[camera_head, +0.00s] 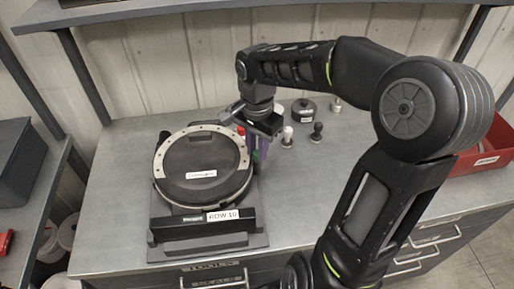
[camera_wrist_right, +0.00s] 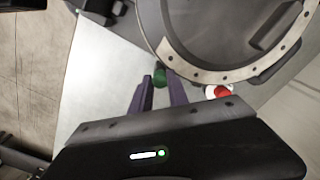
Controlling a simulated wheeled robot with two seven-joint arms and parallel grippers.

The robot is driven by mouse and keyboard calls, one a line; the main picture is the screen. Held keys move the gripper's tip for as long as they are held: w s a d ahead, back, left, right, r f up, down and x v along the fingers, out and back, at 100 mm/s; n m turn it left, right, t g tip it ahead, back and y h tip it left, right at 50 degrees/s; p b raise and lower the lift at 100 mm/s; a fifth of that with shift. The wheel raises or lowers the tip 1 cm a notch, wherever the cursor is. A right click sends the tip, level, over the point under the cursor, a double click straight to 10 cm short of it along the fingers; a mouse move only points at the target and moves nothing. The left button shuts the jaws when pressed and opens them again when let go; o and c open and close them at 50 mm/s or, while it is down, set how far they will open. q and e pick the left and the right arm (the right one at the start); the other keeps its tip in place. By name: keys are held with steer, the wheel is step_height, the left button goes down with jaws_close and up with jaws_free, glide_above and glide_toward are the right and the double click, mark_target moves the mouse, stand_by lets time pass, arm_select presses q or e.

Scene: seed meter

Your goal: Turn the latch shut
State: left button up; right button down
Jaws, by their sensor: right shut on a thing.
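The seed meter (camera_head: 202,160) is a round black housing with a pale, dotted rim, lying on a dark stand (camera_head: 208,241) labelled "ROW 10". My right gripper (camera_head: 258,151) is at the housing's right side. Its purple fingers are shut on a small green knob (camera_wrist_right: 159,77), which also shows in the head view (camera_head: 257,156). The knob lies just outside the rim; I cannot tell whether it is the latch's handle. A red cap (camera_wrist_right: 219,91) with a white part sits by the rim, and shows small in the head view (camera_head: 241,130). My left gripper is not in view.
Behind the gripper on the grey bench (camera_head: 125,160) stand a black round weight-like pot (camera_head: 304,110) and small knobbed pieces (camera_head: 317,132), (camera_head: 287,137). A red bin (camera_head: 487,162) is at the right. My right arm covers much of the bench's right half.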

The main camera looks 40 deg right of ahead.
steer(key=shift+n, duration=0.5)
steer(key=n+b, duration=0.1)
steer(key=n, duration=0.2)
steer(key=shift+n, duration=0.3)
steer(key=n, duration=0.4)
steer(key=shift+b, duration=0.35)
steer(key=n, duration=0.9)
steer(key=shift+n, duration=0.4)
steer(key=c, duration=1.3)
jaws_free()
steer(key=shift+o, duration=0.2)
